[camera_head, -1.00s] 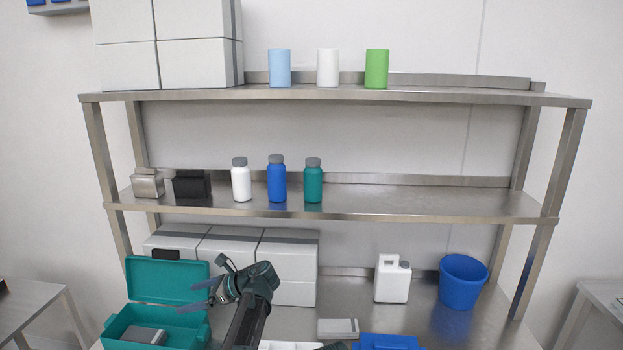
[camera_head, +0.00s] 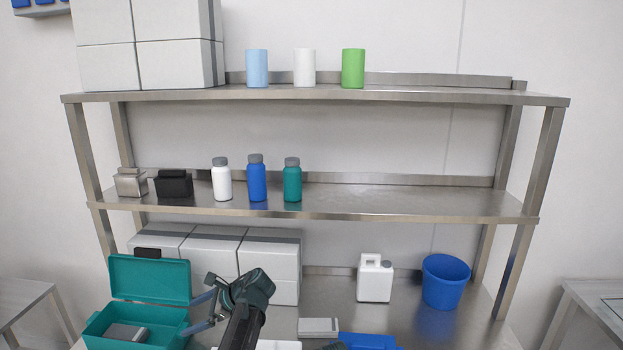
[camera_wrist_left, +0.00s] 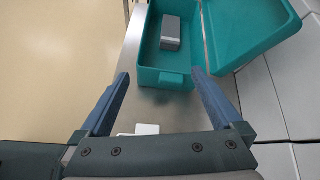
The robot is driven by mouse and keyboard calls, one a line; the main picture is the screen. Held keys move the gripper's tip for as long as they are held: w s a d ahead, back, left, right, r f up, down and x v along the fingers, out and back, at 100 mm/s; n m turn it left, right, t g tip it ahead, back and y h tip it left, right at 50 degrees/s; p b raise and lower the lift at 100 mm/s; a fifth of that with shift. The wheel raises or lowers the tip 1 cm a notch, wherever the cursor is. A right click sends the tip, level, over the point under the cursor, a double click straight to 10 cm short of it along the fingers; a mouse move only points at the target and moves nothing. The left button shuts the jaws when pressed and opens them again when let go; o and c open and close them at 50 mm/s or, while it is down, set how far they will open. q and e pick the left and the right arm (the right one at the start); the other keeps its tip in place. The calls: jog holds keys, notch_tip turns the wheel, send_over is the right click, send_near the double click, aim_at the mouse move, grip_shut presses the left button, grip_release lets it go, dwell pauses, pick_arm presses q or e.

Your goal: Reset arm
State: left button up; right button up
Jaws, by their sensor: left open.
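My left gripper (camera_head: 200,312) is open, just right of the teal open box (camera_head: 150,280) on the metal bench. Its two blue fingers also show wide apart in the left wrist view (camera_wrist_left: 158,100), with nothing between them but bench and the box's near wall beyond. A grey block (camera_head: 126,332) lies inside the teal box, and it also shows in the left wrist view (camera_wrist_left: 171,34). My right gripper is not in view.
White boxes (camera_head: 270,262) stand behind the gripper. A small grey-white block (camera_head: 318,326), a white jug (camera_head: 375,278) and a blue bucket (camera_head: 444,281) are to the right. Bottles (camera_head: 257,182) stand on the middle shelf.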

pick_arm(q)
jog(key=s+d+f+n+h, duration=0.5)
jog(key=s+d+n+h, duration=0.15)
jog(key=s+n, duration=0.2)
jog(key=s+d+f+n+h, duration=0.55)
jog(key=s+d+n, duration=0.25)
jog(key=s, duration=0.2)
jog(key=s+d+f+m+g+y+b, duration=0.15)
jog(key=s+d+f+m+b, duration=0.3)
jog(key=d+f+b, duration=0.6)
notch_tip(320, 180, up, 19)
jog(key=p, duration=1.9)
jog(key=shift+s+r, duration=0.15)
jog(key=shift+r, duration=0.05)
